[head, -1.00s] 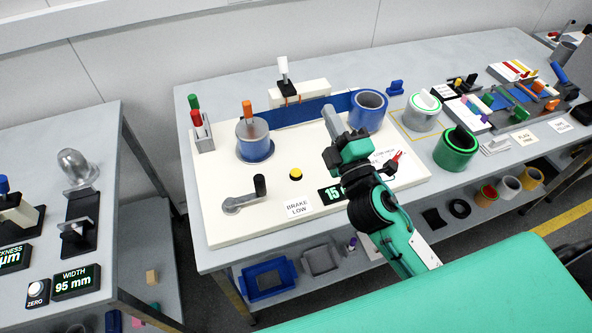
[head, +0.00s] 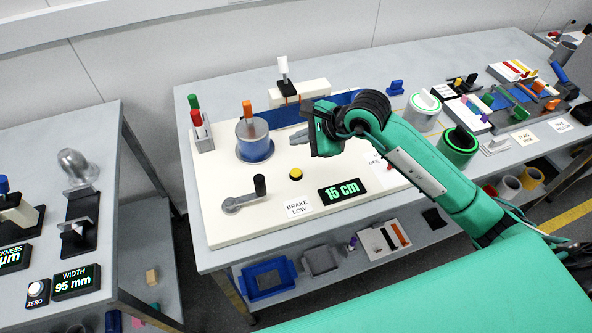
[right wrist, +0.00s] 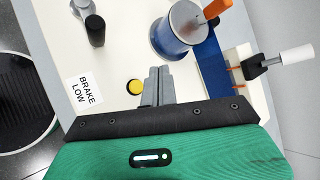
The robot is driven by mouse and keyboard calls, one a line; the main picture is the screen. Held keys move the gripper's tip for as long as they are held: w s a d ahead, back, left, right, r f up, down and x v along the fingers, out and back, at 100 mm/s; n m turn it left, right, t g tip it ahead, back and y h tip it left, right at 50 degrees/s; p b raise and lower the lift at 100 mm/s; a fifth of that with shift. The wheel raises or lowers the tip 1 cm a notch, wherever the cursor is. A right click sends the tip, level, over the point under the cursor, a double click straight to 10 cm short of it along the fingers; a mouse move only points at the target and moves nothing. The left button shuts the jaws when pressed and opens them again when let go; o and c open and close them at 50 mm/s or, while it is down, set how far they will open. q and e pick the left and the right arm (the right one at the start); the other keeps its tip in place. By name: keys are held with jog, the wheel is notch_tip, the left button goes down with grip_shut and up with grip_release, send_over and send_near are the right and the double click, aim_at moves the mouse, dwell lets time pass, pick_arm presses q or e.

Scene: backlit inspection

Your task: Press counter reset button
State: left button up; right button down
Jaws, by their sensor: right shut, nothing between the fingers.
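A small round yellow button (head: 295,174) sits on the cream board (head: 240,228), between the crank and the black counter display (head: 342,191), which reads 15 cm. My right gripper (head: 294,138) reaches in from the right, above the board and farther back than the button. Its fingers are shut and empty. In the right wrist view the yellow button (right wrist: 134,87) shows just left of the shut grey fingertips (right wrist: 158,72), apart from them in the picture; the height gap cannot be told. My left gripper is not in view.
A blue roll with an orange-handled spindle (head: 255,148) stands left of my gripper. A crank with a black knob (head: 259,187) and a BRAKE LOW card (head: 299,207) lie near the button. My arm hides the right-hand roll. A separate gauge table (head: 95,140) stands left.

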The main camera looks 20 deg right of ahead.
aim_at(300, 173)
jog(key=shift+d, duration=0.2)
